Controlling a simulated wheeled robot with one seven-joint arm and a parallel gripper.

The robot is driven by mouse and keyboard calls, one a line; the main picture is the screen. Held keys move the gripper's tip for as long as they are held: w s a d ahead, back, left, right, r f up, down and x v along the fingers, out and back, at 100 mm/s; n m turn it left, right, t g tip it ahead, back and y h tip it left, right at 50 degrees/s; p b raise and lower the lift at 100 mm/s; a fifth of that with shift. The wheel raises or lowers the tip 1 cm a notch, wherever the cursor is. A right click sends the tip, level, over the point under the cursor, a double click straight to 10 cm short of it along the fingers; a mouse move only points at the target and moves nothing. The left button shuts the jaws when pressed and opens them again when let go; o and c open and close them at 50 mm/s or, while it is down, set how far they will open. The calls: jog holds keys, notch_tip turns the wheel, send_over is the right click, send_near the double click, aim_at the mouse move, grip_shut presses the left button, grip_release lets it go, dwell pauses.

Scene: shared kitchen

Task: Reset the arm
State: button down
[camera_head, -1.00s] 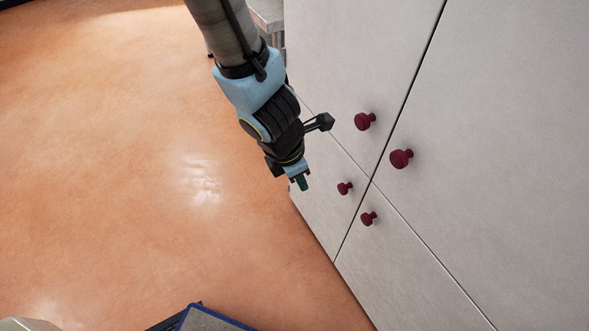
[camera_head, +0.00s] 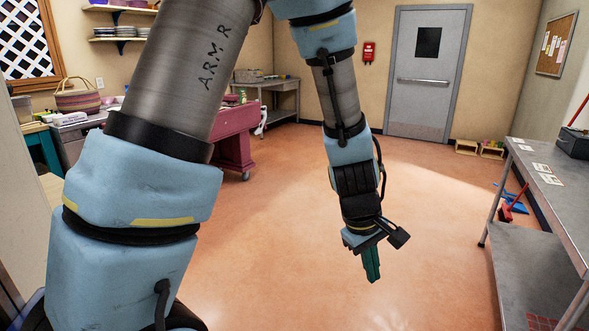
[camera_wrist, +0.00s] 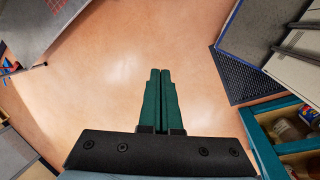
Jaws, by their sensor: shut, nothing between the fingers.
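My arm is bent over in front of my body in the head view, with the forearm hanging down. My gripper (camera_head: 372,278) points down above open floor (camera_head: 300,225). Its two green fingers are pressed together with nothing between them. The wrist view shows the same shut fingers (camera_wrist: 160,75) side by side over the orange floor. The gripper touches nothing. My upper arm hides part of the left side of the room.
A metal table (camera_head: 565,185) with cards stands at the right. A red cart (camera_head: 235,135) stands back left. A grey door (camera_head: 428,75) is in the far wall. A dark mat (camera_wrist: 235,80) and a teal-edged open drawer or shelf (camera_wrist: 262,145) show right in the wrist view.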

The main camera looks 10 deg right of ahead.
jog(key=w+a+r+m+t+y, duration=0.15)
jog(key=w+a, duration=0.25)
jog(key=a, duration=0.4)
jog(key=w+a+r+m, duration=0.1)
jog(key=w+a+r, duration=0.25)
jog(key=a, duration=0.45)
jog(key=a+r+m+y, duration=0.1)
jog(key=a+r, duration=0.1)
jog(key=a, duration=1.3)
jog(key=shift+w+a+r+m, duration=0.15)
jog(key=shift+w+r+m, duration=0.1)
jog(key=shift+w+m, duration=0.1)
jog(key=shift+y, duration=0.25)
